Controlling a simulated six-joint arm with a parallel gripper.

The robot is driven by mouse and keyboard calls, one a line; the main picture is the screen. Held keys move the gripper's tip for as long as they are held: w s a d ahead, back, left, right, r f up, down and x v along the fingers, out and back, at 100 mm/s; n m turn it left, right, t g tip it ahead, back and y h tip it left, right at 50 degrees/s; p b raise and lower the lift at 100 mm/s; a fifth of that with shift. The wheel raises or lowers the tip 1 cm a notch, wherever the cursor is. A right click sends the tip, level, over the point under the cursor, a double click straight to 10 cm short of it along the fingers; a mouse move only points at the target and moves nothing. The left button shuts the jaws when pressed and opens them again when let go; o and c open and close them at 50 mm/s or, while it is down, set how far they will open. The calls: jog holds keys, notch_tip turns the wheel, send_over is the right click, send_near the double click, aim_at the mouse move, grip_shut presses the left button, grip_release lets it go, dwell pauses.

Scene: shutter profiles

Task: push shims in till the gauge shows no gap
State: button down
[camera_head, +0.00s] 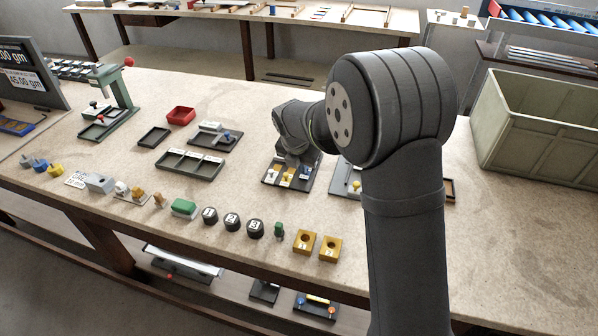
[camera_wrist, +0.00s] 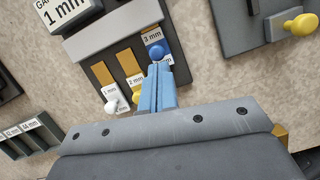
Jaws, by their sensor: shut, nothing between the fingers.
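The shim fixture (camera_wrist: 78,42) is a dark base with a grey bar across it. Its gauge label (camera_wrist: 68,10) reads 1 mm under partly cut-off "GA" lettering. The 1 mm shim (camera_wrist: 103,73), with a white knob, and the 2 mm shim (camera_wrist: 128,62), with a yellow knob, stick out of the bar. The 3 mm shim (camera_wrist: 152,37), with a blue knob, sits farther in. My gripper (camera_wrist: 156,68) is shut and empty, its blue fingertips at the blue knob; I cannot tell if they touch. The fixture (camera_head: 270,179) is partly hidden by my arm in the head view.
A second dark fixture (camera_wrist: 262,22) with a yellow knob stands to the right. Near the front are black numbered weights (camera_head: 232,222) and yellow blocks (camera_head: 304,241). A green crate (camera_head: 540,125) stands at the right. The bench between my arm and the crate is mostly clear.

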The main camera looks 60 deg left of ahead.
jog(key=shift+w+a+r, duration=0.15)
jog(key=shift+w+a, duration=0.05)
jog(key=s+d, duration=0.1)
jog(key=s, duration=0.1)
jog(key=s+d+r, duration=0.1)
jog(key=shift+s+d+r, duration=0.2)
jog(key=shift+s+d, duration=0.15)
jog(key=shift+s, duration=0.05)
jog(key=v, duration=0.9)
jog(key=shift+d, duration=0.1)
